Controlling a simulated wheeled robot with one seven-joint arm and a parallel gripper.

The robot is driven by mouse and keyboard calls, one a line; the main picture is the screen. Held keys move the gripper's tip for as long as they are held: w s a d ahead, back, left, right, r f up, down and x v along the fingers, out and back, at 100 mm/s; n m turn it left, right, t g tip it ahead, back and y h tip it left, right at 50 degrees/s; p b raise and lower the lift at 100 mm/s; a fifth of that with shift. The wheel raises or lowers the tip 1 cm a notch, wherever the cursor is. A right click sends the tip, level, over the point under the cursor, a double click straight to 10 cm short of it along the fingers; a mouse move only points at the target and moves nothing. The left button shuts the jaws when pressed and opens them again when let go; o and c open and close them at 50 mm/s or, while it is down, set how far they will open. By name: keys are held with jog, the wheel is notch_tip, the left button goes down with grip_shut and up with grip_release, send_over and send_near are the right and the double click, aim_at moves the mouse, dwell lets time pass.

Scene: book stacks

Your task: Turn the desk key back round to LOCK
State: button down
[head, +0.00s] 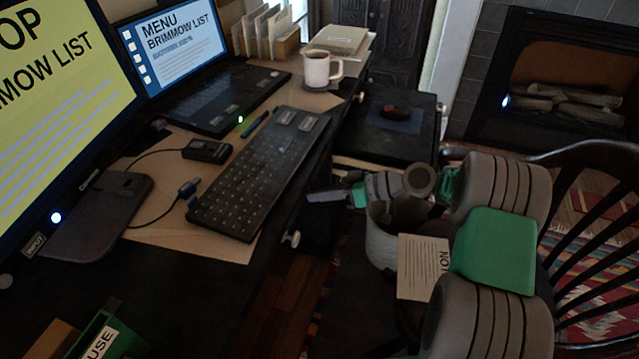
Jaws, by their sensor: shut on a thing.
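My gripper (335,193) is low at the front of the dark desk (160,290), right of the keyboard, its fingers pointing left toward the desk front below the top's edge. It is shut at the desk front. The desk key is hidden at the fingertips, so I cannot see how far it is turned. No LOCK marking shows in this view. My grey and green arm reaches in from the right.
The desk holds a keyboard (260,165), a laptop (210,100), a white mug (319,69), and a black box with a cable (207,150). A wooden chair (590,220) stands at right. A printed card (423,268) lies below my arm.

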jog(key=shift+s+m+g+y+p, duration=0.1)
jog(key=shift+m+g+y+p, duration=0.2)
jog(key=shift+m+g+p, duration=0.35)
jog(key=c, duration=1.6)
grip_release()
jog(key=shift+o, duration=0.2)
jog(key=shift+f, duration=0.1)
